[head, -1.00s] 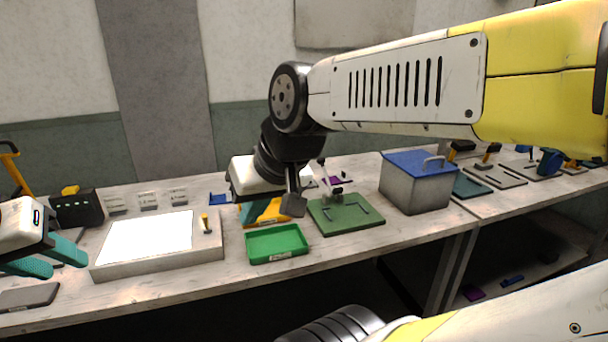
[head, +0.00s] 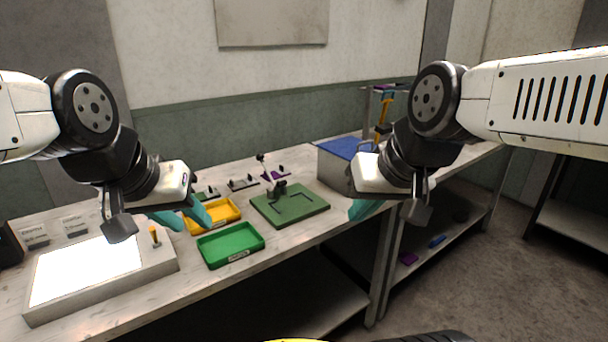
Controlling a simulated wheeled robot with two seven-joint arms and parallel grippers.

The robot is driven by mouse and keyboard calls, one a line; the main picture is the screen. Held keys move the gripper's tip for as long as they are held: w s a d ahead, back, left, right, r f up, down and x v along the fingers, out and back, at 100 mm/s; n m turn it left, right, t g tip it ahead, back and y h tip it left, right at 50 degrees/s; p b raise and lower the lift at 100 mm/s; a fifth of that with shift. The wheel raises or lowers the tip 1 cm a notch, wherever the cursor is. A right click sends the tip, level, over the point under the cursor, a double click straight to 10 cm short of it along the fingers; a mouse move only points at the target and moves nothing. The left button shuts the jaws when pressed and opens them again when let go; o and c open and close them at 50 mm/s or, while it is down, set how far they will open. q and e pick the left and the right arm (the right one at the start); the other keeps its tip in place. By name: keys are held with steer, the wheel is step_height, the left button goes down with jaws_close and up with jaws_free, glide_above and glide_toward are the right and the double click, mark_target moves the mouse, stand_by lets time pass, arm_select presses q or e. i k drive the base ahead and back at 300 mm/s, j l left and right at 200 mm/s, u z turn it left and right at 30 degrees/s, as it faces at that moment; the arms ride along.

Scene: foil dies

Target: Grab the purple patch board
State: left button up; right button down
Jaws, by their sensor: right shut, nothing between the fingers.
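A small purple piece (head: 275,174) lies at the back of the workbench, behind the green board, with dark and white parts around it. A flat purple piece (head: 408,258) lies on the lower shelf under the bench. I cannot tell which of the two is the patch board. My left gripper (head: 187,221), with teal fingers, is open and empty by the yellow and green trays. My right gripper (head: 360,210) is shut and empty near the bench's front edge, in front of the blue-lidded box. Both grippers are apart from the purple pieces.
A green tray (head: 230,258), a yellow tray (head: 228,208) and a green board (head: 302,206) with a small fixture stand mid-bench. A blue-lidded box (head: 335,172) is right of them, a lit panel (head: 85,272) at left. A blue piece (head: 437,241) lies on the lower shelf.

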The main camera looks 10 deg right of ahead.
mark_target(275, 175)
steer(key=i+l+u, duration=0.1)
steer(key=u, duration=0.8)
steer(key=i+l+u, duration=0.1)
steer(key=l+u, duration=0.35)
steer(key=l, duration=0.25)
steer(key=l+u, duration=0.45)
steer(key=l, duration=0.8)
steer(key=k+l, duration=0.1)
steer(key=l, duration=0.45)
steer(key=u, duration=0.05)
